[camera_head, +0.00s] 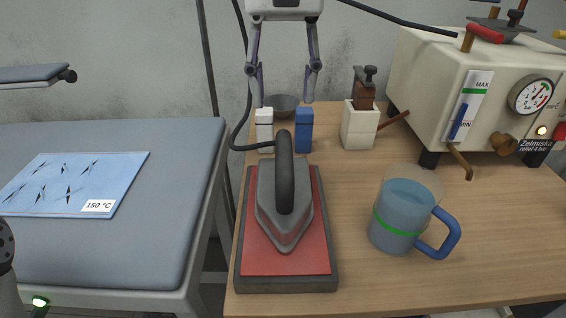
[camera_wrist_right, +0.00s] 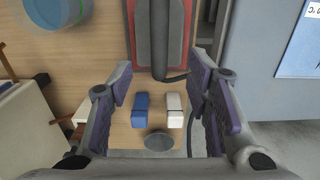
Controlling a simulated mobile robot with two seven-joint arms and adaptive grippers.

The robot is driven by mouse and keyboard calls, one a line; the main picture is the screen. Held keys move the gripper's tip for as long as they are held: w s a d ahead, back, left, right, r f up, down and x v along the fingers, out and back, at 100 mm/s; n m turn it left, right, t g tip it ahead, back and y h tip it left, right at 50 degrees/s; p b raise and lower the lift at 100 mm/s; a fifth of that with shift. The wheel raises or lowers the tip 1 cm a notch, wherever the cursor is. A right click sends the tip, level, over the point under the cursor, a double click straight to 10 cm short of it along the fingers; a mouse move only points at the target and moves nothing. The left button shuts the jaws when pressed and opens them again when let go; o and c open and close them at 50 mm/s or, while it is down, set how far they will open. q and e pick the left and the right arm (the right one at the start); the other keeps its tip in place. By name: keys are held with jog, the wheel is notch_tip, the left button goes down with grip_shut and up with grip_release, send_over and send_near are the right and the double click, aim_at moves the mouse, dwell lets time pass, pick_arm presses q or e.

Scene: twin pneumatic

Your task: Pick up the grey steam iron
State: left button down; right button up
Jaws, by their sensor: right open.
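The grey steam iron (camera_head: 285,205) rests on a red pad (camera_head: 318,262) with a dark border, its dark handle upward and its tip toward the near edge. A dark cord runs from its rear. The iron's cord end also shows at the top of the right wrist view (camera_wrist_right: 158,40). My right gripper (camera_head: 283,98) is open and empty, beyond the iron at the far side of the table; it also shows in the right wrist view (camera_wrist_right: 163,82). My left gripper is not in view.
A blue mug (camera_head: 400,220) stands at the right. A cream boiler (camera_head: 425,85) stands at the back right. A padded ironing board (camera_head: 160,220) is at the left.

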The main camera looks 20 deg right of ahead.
aim_at(285, 150)
jog(key=f, duration=0.3)
jog(key=s+f, duration=0.1)
jog(key=f, duration=0.6)
jog(key=shift+s+a+f, duration=0.15)
jog(key=shift+s+f, duration=0.05)
jog(key=shift+f, duration=0.1)
jog(key=shift+w+f, duration=0.1)
jog(key=shift+f, duration=0.35)
grip_shut()
jog(key=shift+r, duration=0.2)
